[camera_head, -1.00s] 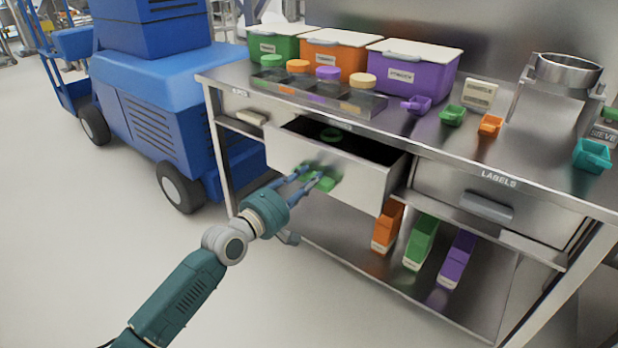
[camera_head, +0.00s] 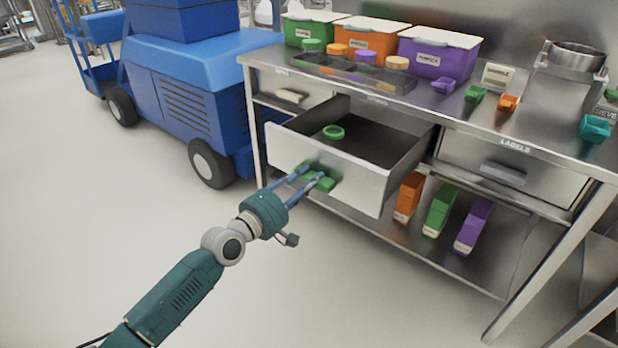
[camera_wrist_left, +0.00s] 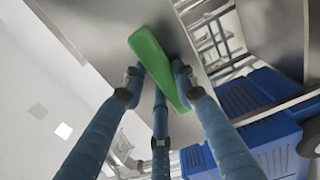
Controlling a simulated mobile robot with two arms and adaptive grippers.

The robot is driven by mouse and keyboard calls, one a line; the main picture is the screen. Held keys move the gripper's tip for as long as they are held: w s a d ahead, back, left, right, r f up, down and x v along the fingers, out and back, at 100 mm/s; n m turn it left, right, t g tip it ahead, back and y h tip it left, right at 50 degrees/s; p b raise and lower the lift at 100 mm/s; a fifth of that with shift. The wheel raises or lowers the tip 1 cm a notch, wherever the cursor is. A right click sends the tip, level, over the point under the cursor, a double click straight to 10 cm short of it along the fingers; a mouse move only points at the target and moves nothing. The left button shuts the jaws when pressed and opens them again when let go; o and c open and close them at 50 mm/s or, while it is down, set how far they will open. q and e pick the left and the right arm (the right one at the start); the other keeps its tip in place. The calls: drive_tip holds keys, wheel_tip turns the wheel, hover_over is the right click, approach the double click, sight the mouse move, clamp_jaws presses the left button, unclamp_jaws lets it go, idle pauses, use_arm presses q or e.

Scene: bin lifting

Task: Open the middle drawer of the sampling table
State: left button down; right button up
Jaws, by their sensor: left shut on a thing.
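The sampling table (camera_head: 425,107) is a steel bench with drawers under its top. Its middle drawer (camera_head: 345,188) stands pulled well out, and a green ring (camera_head: 333,132) lies inside it. A green handle (camera_head: 318,178) is on the drawer's front face. My left gripper (camera_head: 308,176) is shut on this handle. In the left wrist view the green handle (camera_wrist_left: 152,62) lies between the blue fingers of my left gripper (camera_wrist_left: 156,80), against the steel drawer front. My right gripper is in neither view.
A closed drawer (camera_head: 512,175) marked LABELS is to the right, and an open cubby is to the left. Orange, green and purple holders stand on the lower shelf (camera_head: 470,262). A blue vehicle (camera_head: 190,100) stands to the left. The floor in front is clear.

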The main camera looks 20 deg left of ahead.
use_arm(q)
drive_tip(key=shift+s, duration=0.1)
drive_tip(key=c, duration=1.3)
unclamp_jaws()
drive_tip(key=shift+c, duration=0.2)
drive_tip(key=shift+s, duration=0.1)
drive_tip(key=v, duration=1.1)
drive_tip(key=shift+s+a, duration=0.15)
drive_tip(key=shift+s, duration=0.25)
